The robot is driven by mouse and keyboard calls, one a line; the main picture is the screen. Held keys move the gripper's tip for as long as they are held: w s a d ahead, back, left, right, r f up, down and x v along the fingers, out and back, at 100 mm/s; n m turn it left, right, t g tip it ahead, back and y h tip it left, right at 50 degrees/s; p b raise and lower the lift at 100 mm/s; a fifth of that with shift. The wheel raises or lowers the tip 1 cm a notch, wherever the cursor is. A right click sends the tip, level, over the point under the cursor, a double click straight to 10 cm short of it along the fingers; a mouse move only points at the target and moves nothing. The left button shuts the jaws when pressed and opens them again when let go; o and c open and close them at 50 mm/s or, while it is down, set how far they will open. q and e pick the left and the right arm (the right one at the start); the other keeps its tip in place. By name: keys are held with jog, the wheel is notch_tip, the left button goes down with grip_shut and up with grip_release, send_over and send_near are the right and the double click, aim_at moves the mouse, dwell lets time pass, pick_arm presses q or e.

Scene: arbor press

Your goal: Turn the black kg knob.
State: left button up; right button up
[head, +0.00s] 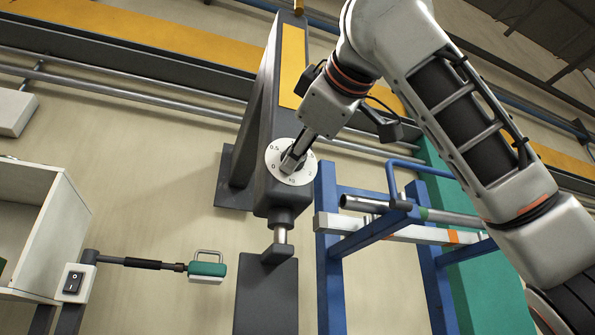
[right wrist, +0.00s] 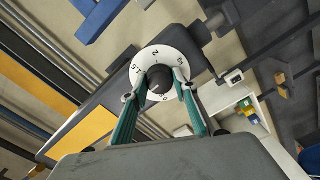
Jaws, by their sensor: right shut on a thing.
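The black knob (right wrist: 160,80) sits at the centre of a white round dial (head: 300,177) on the front of the grey press (head: 266,120). The dial carries numbers and a "kg" mark, and it also shows in the right wrist view (right wrist: 177,58). My right gripper (head: 292,163) reaches in from the upper right. In the right wrist view its two green-sided fingers (right wrist: 158,84) lie on both sides of the knob, shut on it. In the head view the fingers hide most of the knob. My left gripper is in neither view.
The press ram (head: 280,236) stands below the dial. A blue frame (head: 331,250) with metal bars is close on the right.

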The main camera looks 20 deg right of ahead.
dwell(0.6)
jog(key=o, duration=1.1)
jog(key=s, duration=1.2)
jog(key=shift+d, duration=0.25)
